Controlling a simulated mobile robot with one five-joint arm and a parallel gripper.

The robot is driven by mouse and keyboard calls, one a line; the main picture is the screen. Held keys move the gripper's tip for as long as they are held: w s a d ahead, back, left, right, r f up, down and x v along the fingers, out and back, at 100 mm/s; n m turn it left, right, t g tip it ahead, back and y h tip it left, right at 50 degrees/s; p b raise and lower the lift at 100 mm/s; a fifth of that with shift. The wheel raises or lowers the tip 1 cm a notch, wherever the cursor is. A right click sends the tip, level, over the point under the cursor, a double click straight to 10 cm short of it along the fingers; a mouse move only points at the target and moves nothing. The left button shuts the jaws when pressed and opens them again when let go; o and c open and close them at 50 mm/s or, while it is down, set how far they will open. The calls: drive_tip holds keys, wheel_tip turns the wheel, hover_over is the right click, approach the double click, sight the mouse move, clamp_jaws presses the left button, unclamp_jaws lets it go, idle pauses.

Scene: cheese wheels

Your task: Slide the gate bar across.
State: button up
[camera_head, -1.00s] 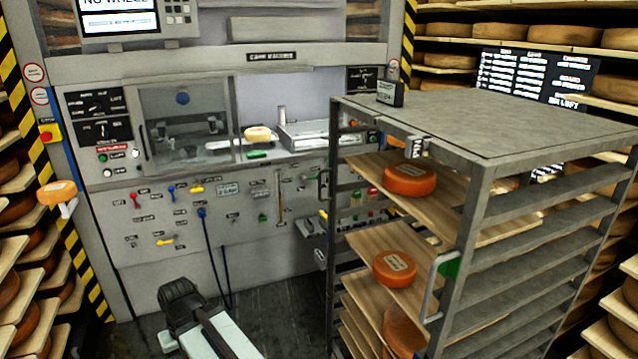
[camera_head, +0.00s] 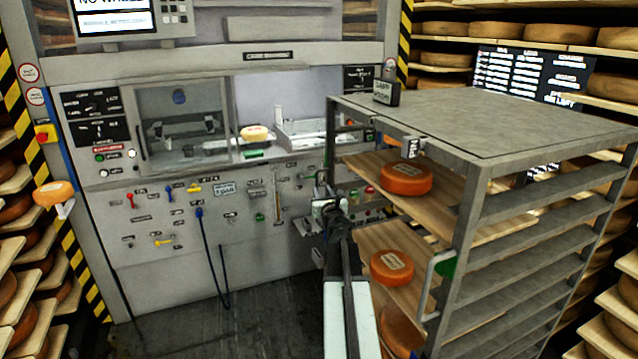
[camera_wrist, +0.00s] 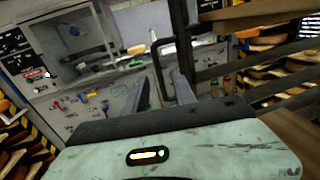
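My gripper (camera_head: 328,206) is in front of the rack's left post in the head view, with my arm reaching up from the bottom. In the wrist view its two fingers (camera_wrist: 163,92) stand apart with nothing clearly held between them. A dark loop-shaped handle (camera_wrist: 157,62) stands upright just beyond the fingers, beside a dark rack post (camera_wrist: 180,40). I cannot tell whether a finger touches it. In the head view my gripper largely hides that handle. A pale grey handle (camera_head: 428,290) is on the rack's near post, by a green patch. I cannot tell which part is the gate bar.
The metal rack (camera_head: 500,125) holds boards with orange cheese wheels (camera_head: 406,178) and stands close to my arm's right. A grey machine panel (camera_head: 150,240) with knobs and a blue cable is behind. Dark floor (camera_head: 230,320) is clear to the left.

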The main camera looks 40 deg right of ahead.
sight(317, 182)
drive_tip(key=x, duration=0.7)
drive_tip(key=shift+w, duration=0.25)
clamp_jaws()
drive_tip(key=shift+s+d, duration=0.1)
idle(0.8)
